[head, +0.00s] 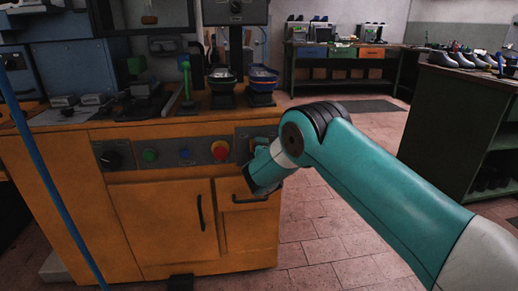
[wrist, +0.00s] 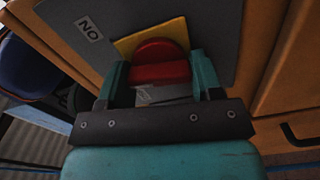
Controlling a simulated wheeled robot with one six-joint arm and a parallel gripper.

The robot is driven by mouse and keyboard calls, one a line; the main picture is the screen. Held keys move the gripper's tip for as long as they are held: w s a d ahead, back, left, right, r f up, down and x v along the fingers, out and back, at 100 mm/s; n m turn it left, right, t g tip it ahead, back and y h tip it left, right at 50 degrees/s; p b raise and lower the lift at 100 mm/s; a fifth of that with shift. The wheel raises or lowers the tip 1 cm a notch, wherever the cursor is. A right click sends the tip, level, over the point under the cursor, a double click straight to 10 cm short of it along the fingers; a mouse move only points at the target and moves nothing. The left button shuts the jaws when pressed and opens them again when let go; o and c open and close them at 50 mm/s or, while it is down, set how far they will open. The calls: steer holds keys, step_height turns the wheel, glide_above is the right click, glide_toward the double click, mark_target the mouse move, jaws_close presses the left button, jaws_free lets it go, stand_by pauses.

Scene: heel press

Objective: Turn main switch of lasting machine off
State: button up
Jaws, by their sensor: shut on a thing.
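The lasting machine's orange cabinet (head: 160,220) carries a grey control panel (head: 200,137) along its upper front. The main switch has a red knob with a raised grip bar (wrist: 160,72) on a yellow plate (wrist: 128,44), seen close up in the wrist view. My gripper (wrist: 160,78) has one finger on each side of the red bar and is shut on it. A white label (wrist: 89,29) on the panel beside the switch reads ON, appearing turned around. In the head view my gripper (head: 260,147) is at the panel's right end, and my arm hides most of the switch.
The panel also holds a black rotary knob (head: 111,160), a green button (head: 150,155), a blue button (head: 185,154) and a red mushroom button (head: 220,150). A black drawer handle (head: 250,199) is just below my gripper. Tiled floor (head: 330,225) lies open to the right.

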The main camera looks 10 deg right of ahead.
steer(key=n+p, duration=0.1)
steer(key=n, duration=0.4)
steer(key=shift+f+n+p, duration=0.1)
steer(key=shift+n+p, duration=0.2)
steer(key=n+p, duration=0.1)
steer(key=n, duration=0.4)
steer(key=shift+f, duration=0.15)
steer(key=shift+n, duration=0.3)
steer(key=o, duration=0.9)
steer(key=s+b, duration=0.3)
steer(key=s, duration=0.2)
steer(key=s+a+b, duration=0.1)
steer(key=s+b, duration=0.3)
steer(key=s, duration=0.2)
steer(key=s+b, duration=0.4)
steer(key=s, duration=0.2)
steer(key=shift+s+a, duration=0.2)
